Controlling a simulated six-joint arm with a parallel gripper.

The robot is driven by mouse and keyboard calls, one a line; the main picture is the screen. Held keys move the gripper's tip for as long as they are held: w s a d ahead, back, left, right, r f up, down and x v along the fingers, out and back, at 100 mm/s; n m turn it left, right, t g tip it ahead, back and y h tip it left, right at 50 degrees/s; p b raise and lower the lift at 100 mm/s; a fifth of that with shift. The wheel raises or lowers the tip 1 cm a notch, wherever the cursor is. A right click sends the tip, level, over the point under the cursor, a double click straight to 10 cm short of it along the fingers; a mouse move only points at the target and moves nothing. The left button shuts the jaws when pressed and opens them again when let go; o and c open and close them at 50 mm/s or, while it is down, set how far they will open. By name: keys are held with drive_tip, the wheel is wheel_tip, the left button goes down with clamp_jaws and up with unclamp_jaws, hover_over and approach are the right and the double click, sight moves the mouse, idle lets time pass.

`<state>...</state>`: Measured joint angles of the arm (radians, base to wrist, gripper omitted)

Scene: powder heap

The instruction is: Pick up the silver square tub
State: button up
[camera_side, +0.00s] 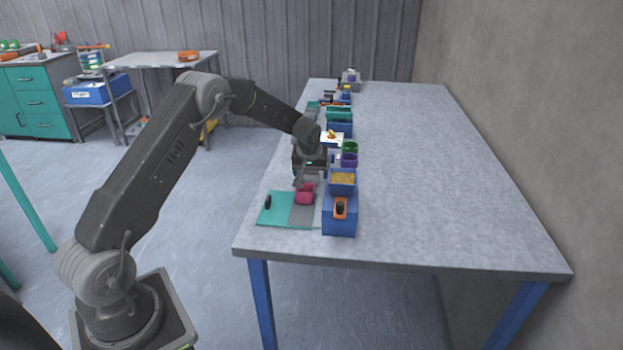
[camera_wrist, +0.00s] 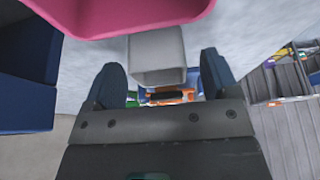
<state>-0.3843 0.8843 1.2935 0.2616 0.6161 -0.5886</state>
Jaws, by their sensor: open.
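A silver-grey square tub (camera_wrist: 158,52) is in the wrist view, just ahead of my gripper and roughly in line with the gap between its two dark fingers. My gripper (camera_wrist: 161,66) is open, with a finger on either side of the line to the tub and a visible space to each. I cannot tell how deep the tub lies between them. In the side view my gripper (camera_side: 302,178) hangs low over the near left end of the table, pointing down. The tub is not clearly made out there, near or behind my gripper.
A pink container (camera_side: 305,196) stands close below my gripper; a large pink shape (camera_wrist: 120,12) fills the wrist view's top. A blue box (camera_side: 340,222) with an orange item, a bin of yellow grains (camera_side: 343,179) and a green-grey mat (camera_side: 277,209) are near. The table's right is clear.

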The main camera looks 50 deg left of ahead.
drive_tip(key=shift+w+a+f, duration=0.1)
drive_tip(key=shift+a+f, duration=0.05)
drive_tip(key=shift+f, duration=0.25)
drive_tip(key=c, duration=1)
drive_tip(key=shift+r, duration=0.15)
